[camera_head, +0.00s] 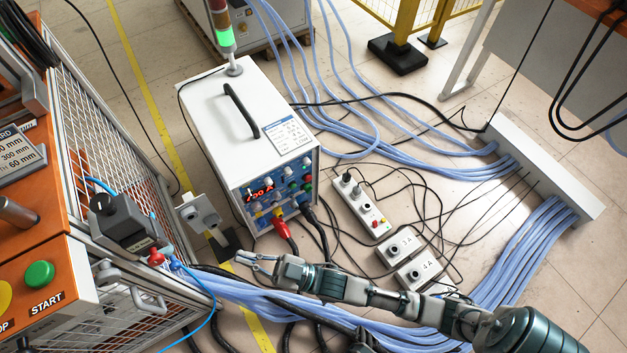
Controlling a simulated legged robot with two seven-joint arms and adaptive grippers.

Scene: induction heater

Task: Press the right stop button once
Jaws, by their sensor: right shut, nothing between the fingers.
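A yellow button (4,297) sits on the orange control panel (75,270) at the left edge, partly cut off by the frame. The letters "OP" show below it. A green button (39,274) marked START is just right of it on the same panel. My right gripper (244,260) is shut and empty. Its arm comes in from the lower right and it points left, over the floor cables in front of the white heater unit, well to the right of the panel and apart from both buttons. My left gripper is out of view.
The white heater unit (235,120) with a lit green signal lamp (225,38) stands behind my gripper. Blue hoses (460,165), black cables and socket boxes (362,205) cover the floor at right.

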